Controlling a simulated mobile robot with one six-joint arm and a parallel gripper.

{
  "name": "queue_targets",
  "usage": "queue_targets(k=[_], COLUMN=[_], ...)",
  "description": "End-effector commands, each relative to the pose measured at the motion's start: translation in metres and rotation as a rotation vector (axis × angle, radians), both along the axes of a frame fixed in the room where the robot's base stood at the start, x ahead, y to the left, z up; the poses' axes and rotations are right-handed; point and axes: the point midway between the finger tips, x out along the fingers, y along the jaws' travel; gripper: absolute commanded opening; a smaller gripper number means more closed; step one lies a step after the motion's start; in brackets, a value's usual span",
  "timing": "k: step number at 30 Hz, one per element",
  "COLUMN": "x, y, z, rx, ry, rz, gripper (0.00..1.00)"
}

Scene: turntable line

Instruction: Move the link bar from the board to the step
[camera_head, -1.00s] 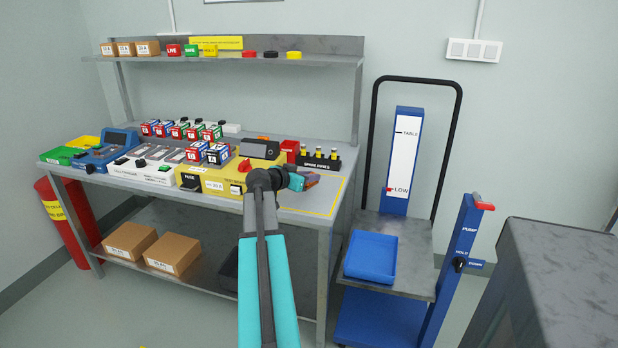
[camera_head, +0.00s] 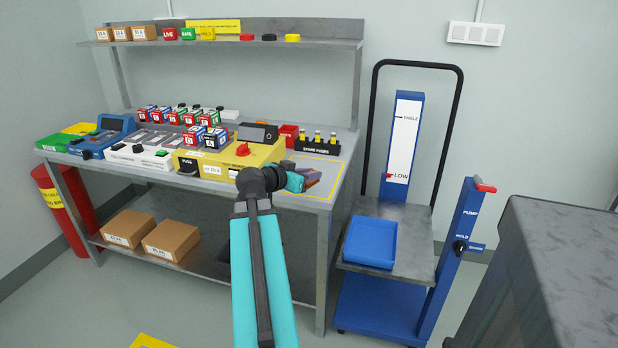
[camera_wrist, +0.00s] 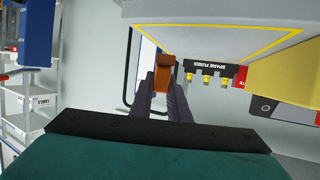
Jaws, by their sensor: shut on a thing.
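My gripper (camera_head: 296,181) is over the front right of the workbench, by the yellow-outlined area (camera_head: 333,163). It is shut on the orange-brown link bar (camera_head: 313,183). In the wrist view the bar (camera_wrist: 165,77) sits between the fingertips of my gripper (camera_wrist: 164,92); the fingers hide part of it. The yellow board (camera_head: 218,160), with a red knob and a dark display, stands on the bench to the left of my gripper. The bar is apart from the board. I cannot tell which thing is the step.
A black spare-fuse rack (camera_head: 317,149) stands behind the outlined area. Right of the bench is a blue lift cart with a grey platform (camera_head: 415,264) and a blue tray (camera_head: 370,242). A dark grey cabinet (camera_head: 560,270) fills the lower right.

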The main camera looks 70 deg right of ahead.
Motion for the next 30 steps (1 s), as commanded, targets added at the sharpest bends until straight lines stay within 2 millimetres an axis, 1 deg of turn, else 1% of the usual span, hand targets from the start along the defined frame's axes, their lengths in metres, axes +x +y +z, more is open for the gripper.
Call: queue_targets(k=[1,3,10,30], x=[-0.0014,-0.0024,-0.0045,-0.0043], y=[0.0035,0.0064,0.0119,0.0124], z=[-0.0028,-0.0022,0.0001,0.0011], rx=[-0.002,-0.001,0.0,0.0], ry=[0.0,-0.001,0.0,0.0], rz=[0.001,0.002,0.001,0.002], gripper=[0.0,0.0,0.0,0.0])
